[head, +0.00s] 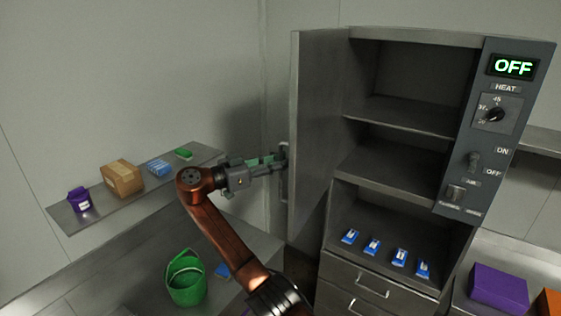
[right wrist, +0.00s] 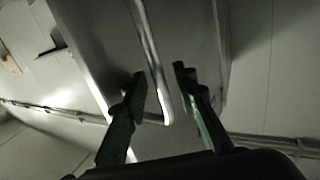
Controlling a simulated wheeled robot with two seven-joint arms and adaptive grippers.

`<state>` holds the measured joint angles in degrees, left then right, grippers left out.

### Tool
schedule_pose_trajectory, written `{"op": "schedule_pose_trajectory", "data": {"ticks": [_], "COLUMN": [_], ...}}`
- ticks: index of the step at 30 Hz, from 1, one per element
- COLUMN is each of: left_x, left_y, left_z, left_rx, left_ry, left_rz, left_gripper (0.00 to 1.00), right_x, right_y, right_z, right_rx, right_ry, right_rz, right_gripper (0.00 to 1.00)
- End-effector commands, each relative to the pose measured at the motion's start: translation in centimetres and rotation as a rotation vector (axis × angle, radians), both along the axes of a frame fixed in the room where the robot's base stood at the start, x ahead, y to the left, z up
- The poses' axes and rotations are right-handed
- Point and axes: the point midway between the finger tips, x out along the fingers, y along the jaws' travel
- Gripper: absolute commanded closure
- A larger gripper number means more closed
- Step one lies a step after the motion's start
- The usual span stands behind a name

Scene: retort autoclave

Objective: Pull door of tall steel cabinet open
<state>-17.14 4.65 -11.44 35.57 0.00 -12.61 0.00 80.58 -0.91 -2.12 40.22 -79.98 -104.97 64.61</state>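The tall steel cabinet (head: 410,110) stands at the right of the head view, its shelves exposed. Its door (head: 315,130) is swung well open at the cabinet's left side. The door's bar handle (head: 284,180) is on the face turned to the left. My right gripper (head: 281,157) is at this handle. In the right wrist view, the handle (right wrist: 154,70) runs between the green fingertips (right wrist: 160,80), which stand apart with gaps beside the bar. My left gripper is not in view.
A wall shelf (head: 130,190) at the left holds a purple container, a cardboard box and small packs. A green bucket (head: 186,280) stands below it. Blue packs (head: 372,246) lie on the cabinet's lower shelf. A control panel (head: 490,130) reads OFF.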

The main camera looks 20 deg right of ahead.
Motion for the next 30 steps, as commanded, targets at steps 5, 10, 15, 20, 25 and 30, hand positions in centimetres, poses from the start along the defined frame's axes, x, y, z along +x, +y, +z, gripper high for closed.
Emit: {"op": "schedule_pose_trajectory", "data": {"ticks": [5,10,15,20,25,30], "left_x": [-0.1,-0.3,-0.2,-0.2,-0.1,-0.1], "left_y": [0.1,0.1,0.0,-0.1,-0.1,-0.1], "left_z": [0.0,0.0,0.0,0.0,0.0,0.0], "left_rx": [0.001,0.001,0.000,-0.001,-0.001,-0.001], "left_ry": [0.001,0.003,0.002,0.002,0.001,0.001], "left_rz": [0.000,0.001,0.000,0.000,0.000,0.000], "left_gripper": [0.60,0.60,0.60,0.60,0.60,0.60], "right_x": [0.0,-0.1,-0.6,-1.1,-1.6,-1.8], "right_y": [-0.1,0.8,3.8,7.2,10.0,11.3], "right_z": [0.0,0.1,0.2,0.1,0.1,0.0], "right_rx": [0.000,-0.001,-0.002,-0.001,-0.001,0.000], "right_ry": [0.000,-0.001,0.000,0.001,0.002,0.001], "right_rz": [-0.001,0.002,0.003,0.001,0.000,-0.001], "right_gripper": [0.74,0.74,0.74,0.74,0.74,0.74]}}
